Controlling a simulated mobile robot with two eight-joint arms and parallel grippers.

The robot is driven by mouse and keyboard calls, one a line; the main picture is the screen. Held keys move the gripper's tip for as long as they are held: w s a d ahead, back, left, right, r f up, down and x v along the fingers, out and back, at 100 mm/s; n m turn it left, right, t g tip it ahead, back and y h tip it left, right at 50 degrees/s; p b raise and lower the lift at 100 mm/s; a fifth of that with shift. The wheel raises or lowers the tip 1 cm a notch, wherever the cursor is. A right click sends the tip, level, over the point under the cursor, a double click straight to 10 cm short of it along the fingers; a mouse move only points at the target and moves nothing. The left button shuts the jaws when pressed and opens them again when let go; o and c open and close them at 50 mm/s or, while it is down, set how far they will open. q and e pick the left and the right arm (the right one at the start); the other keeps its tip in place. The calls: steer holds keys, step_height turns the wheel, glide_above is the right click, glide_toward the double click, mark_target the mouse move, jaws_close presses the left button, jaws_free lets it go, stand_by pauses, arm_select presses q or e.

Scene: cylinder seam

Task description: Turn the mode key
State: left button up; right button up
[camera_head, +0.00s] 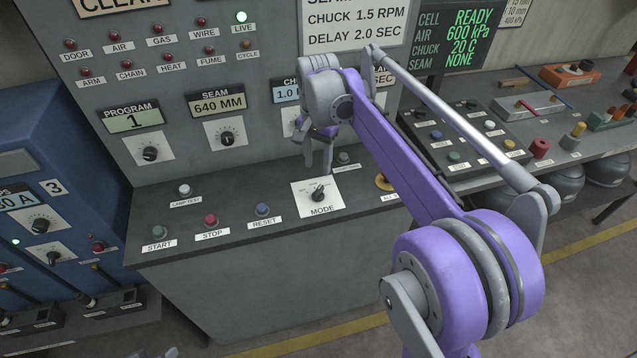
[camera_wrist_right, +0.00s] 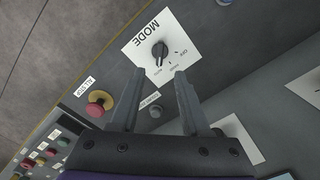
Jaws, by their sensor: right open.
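The mode key (camera_head: 319,193) is a dark rotary key on a white plate labelled MODE, on the sloped front desk of the grey cabinet. It also shows in the right wrist view (camera_wrist_right: 160,52), just beyond the fingertips. My right gripper (camera_head: 318,158) is above and behind the plate in the head view, with its fingers pointing down. In the wrist view its two fingers (camera_wrist_right: 158,78) are apart with nothing between them, and the key lies beyond the gap. The fingers look clear of the key. I cannot make out my left gripper.
Start (camera_head: 159,232), stop (camera_head: 210,220) and reset (camera_head: 262,209) buttons sit left of the plate. A red-and-yellow ALL STOP button (camera_wrist_right: 99,103) is close on the other side. My right arm hides part of the cabinet. A black button box (camera_head: 465,135) stands on the right bench.

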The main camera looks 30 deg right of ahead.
mark_target(318, 190)
step_height(318, 190, down, 9)
steer(key=shift+f, duration=0.15)
steer(key=shift+c, duration=0.3)
jaws_close()
